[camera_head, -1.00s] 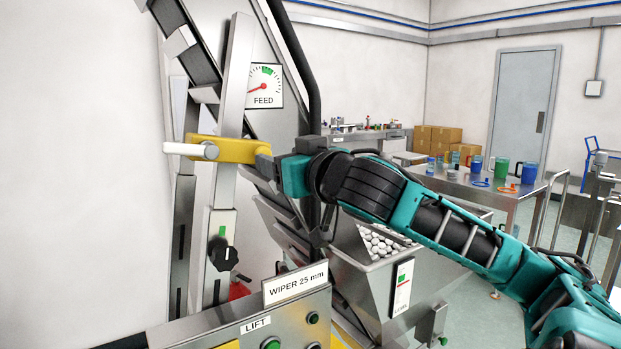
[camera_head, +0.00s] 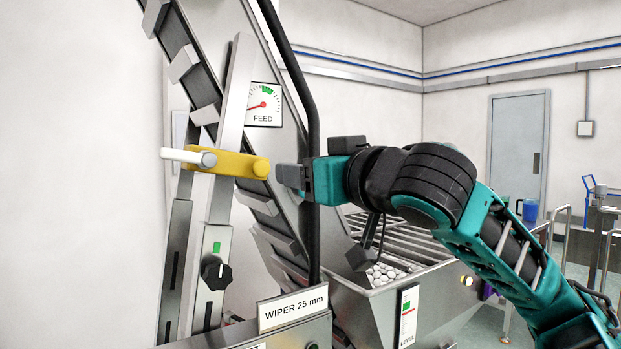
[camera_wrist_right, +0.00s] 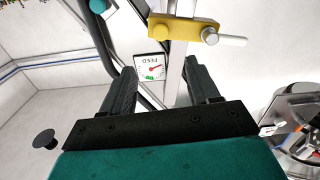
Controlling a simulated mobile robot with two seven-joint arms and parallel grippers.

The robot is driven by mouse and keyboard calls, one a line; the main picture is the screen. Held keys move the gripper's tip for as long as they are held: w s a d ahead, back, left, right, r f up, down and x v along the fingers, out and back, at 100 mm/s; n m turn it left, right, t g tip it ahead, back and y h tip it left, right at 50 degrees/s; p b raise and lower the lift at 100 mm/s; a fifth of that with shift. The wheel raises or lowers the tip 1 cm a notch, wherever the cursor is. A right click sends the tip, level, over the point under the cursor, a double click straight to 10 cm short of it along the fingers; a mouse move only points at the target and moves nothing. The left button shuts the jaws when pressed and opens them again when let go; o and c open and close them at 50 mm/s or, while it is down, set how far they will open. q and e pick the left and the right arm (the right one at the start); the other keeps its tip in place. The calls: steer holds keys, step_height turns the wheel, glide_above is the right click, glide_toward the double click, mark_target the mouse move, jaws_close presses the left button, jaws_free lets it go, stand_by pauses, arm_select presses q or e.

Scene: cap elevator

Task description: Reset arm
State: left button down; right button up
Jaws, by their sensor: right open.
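My right arm comes in from the right in the head view, and its gripper (camera_head: 292,177) is just right of the yellow lever (camera_head: 228,163) with a white handle (camera_head: 188,157). A small gap shows between the fingers and the lever's end. In the right wrist view the two dark fingers of my right gripper (camera_wrist_right: 160,85) are spread wide with nothing between them. The yellow lever (camera_wrist_right: 182,28) shows beyond the fingertips, with its handle (camera_wrist_right: 232,40) to the right. My left gripper is in neither view.
The FEED gauge (camera_head: 263,105) sits behind the lever, its needle toward the lower left. A black curved bar (camera_head: 312,150) runs close by my gripper. Below are a black knob (camera_head: 217,275), the WIPER 25 mm sign (camera_head: 293,308) and a hopper (camera_head: 420,285) with white caps.

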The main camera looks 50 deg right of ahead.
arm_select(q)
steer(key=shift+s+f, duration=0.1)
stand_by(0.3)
arm_select(e)
step_height(320, 180, down, 31)
steer(key=w+a+n+g+y, duration=0.1)
steer(key=w+a+g+y, duration=0.1)
steer(key=g, duration=0.5)
steer(key=s+a+f+n+g+y, duration=0.1)
steer(key=s+a+f+g, duration=0.2)
steer(key=s+a+f, duration=0.6)
steer(key=s+a+f+n+g+y, duration=0.2)
steer(key=s+a+f+g, duration=0.2)
steer(key=s+a+f, duration=0.5)
arm_select(q)
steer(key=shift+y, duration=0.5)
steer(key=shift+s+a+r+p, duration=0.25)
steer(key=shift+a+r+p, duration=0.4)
steer(key=shift+p, duration=0.8)
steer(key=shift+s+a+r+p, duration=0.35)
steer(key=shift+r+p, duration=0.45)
steer(key=shift+p, duration=0.7)
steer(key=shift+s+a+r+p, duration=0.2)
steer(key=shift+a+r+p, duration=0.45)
steer(key=shift+p, duration=0.8)
arm_select(e)
steer(key=w+f+t+y, duration=0.1)
steer(key=w+f+t, duration=0.1)
steer(key=w+t, duration=0.5)
steer(key=shift+w, duration=1.05)
